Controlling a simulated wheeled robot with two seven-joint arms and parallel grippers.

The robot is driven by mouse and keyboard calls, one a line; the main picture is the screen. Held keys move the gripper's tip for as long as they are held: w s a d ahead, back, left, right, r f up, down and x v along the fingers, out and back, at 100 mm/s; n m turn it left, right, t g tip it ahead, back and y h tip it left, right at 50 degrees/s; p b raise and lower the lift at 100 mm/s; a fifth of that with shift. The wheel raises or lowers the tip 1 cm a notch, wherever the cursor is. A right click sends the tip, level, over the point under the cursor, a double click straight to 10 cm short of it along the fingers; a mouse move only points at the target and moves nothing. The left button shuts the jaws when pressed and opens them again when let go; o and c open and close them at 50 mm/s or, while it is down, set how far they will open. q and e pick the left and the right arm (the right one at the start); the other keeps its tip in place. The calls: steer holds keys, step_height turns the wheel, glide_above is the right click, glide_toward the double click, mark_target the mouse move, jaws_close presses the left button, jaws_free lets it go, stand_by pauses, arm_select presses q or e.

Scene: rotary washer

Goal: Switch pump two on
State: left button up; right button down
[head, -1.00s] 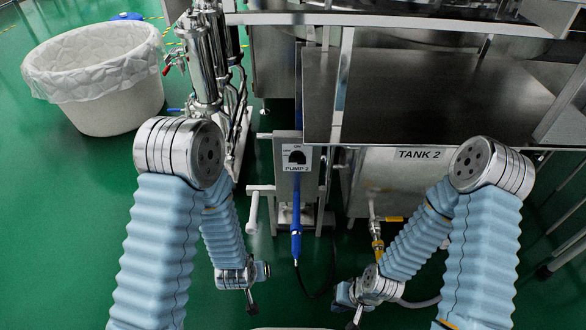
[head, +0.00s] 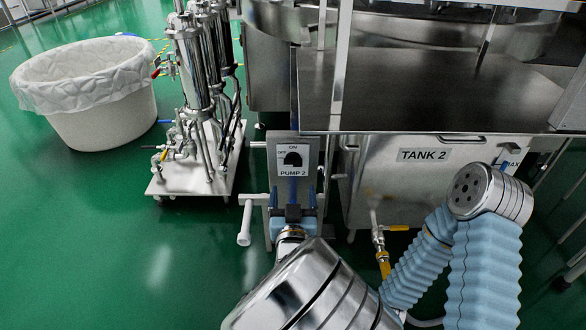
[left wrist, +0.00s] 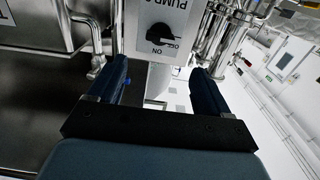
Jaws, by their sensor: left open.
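The pump 2 switch, a black rotary knob (head: 293,158), sits on a white plate marked ON at the top, OFF at upper left and PUMP 2 below. I cannot tell surely which mark the knob points to. The plate is on a grey metal box (head: 312,180). My left gripper (head: 292,194) is open just below and in front of the plate, apart from the knob. The left wrist view shows the knob (left wrist: 160,33) upside down, beyond and between the two spread dark fingers (left wrist: 160,75). My right gripper is out of sight; its arm is at right.
The TANK 2 vessel (head: 405,185) stands right of the pump box, with a yellow-handled valve (head: 383,262) low in front. A metal tabletop (head: 430,95) overhangs it. A white handle (head: 244,222) sticks out left of the box. A lined white bin (head: 100,115) stands far left.

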mark_target(293, 165)
arm_select(q)
steer(key=w+b, duration=0.1)
steer(key=w, duration=1)
steer(key=shift+f, duration=0.1)
steer(key=shift+c, duration=0.2)
steer(key=c, duration=1)
